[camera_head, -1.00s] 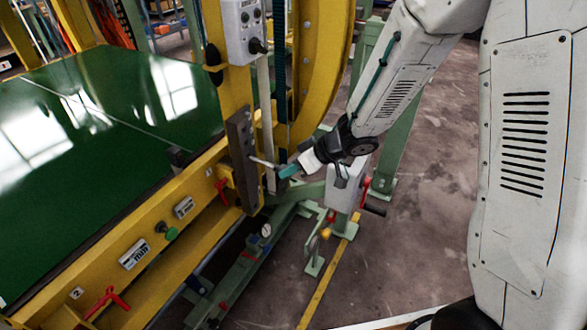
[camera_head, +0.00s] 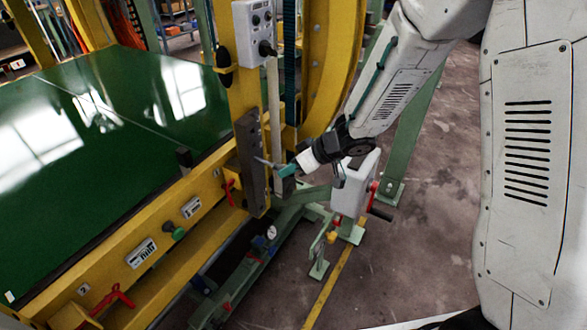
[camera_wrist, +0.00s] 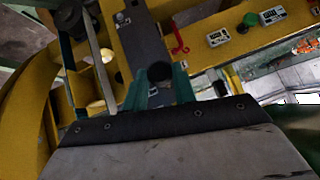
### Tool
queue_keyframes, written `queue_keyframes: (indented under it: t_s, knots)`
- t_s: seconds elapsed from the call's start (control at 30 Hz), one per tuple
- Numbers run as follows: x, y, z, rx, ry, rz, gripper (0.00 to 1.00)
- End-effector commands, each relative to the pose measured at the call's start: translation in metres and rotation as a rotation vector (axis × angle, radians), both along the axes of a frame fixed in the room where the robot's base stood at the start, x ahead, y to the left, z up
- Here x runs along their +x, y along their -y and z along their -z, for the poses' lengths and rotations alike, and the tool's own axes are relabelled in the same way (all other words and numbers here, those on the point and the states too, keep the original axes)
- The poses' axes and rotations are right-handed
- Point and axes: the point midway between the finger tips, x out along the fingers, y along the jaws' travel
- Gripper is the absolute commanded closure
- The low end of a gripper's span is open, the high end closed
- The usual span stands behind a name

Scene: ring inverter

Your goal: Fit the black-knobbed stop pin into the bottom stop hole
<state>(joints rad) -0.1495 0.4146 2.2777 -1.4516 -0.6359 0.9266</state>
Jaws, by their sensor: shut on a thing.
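The stop pin is held in my gripper (camera_head: 287,171), whose teal fingers are shut on its black knob (camera_wrist: 159,72). The pin's thin silver shaft (camera_head: 265,161) points left toward the dark grey stop plate (camera_head: 248,140) on the yellow frame. The shaft's tip is at or very near the plate's face; I cannot tell whether it touches or has entered a hole. The plate also fills the upper middle of the wrist view (camera_wrist: 140,40). The knob and fingers hide the shaft and the bottom stop hole there.
A grey control box (camera_head: 256,30) is on the yellow post above the plate. A red lever (camera_head: 229,192) and a green knob (camera_head: 178,233) stick out from the yellow beam. A white box with a crank (camera_head: 352,185) stands just right of my gripper.

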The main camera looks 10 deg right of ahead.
Motion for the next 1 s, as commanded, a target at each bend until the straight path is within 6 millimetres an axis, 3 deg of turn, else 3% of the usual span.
queue_keyframes:
  t_s: [1.0]
  knots:
    - [0.016,-0.020,0.000,0.000,0.001,-0.001,0.97]
